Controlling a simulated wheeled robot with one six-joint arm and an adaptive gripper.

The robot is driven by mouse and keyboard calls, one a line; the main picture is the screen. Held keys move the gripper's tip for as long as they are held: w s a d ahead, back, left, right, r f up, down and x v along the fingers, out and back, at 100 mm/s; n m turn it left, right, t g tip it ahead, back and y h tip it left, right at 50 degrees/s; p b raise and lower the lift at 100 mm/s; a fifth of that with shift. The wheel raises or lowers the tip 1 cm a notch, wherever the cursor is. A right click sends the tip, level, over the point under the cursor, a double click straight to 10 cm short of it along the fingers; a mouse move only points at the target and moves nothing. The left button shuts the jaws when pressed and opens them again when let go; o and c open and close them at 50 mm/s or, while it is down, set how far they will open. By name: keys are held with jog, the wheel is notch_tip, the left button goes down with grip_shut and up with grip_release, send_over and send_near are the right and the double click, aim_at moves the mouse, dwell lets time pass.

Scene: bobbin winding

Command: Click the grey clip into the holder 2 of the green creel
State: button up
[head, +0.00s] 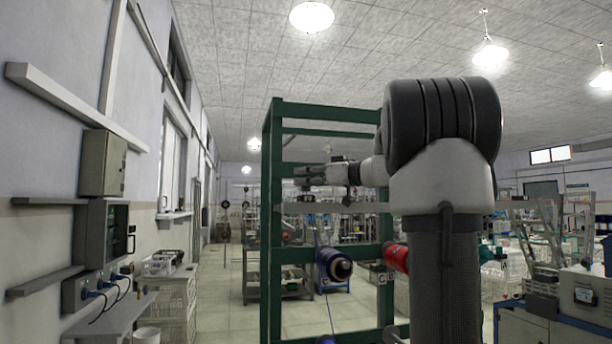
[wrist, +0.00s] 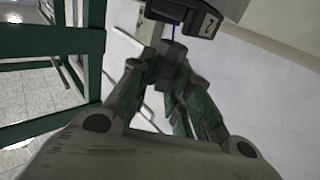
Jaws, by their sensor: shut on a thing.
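The green creel (head: 271,220) stands ahead in the head view, and its green bars (wrist: 95,50) fill the left of the wrist view. My gripper (head: 303,177) reaches left across the upper part of the creel. In the wrist view my gripper (wrist: 163,85) is shut on the grey clip (wrist: 173,52), a small dark block between the fingertips. A black holder (wrist: 176,10) with a white label reading 2 is just beyond the clip at the top. I cannot tell whether clip and holder touch. The clip is too small to make out in the head view.
A wall with grey electrical boxes (head: 103,163) is at left. The floor (head: 222,300) between wall and creel is mostly clear. My arm hides the creel's right side.

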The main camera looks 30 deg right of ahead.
jog(key=shift+f, duration=1)
jog(key=shift+f, duration=0.1)
jog(key=o, duration=0.8)
jog(key=shift+s+d, duration=0.1)
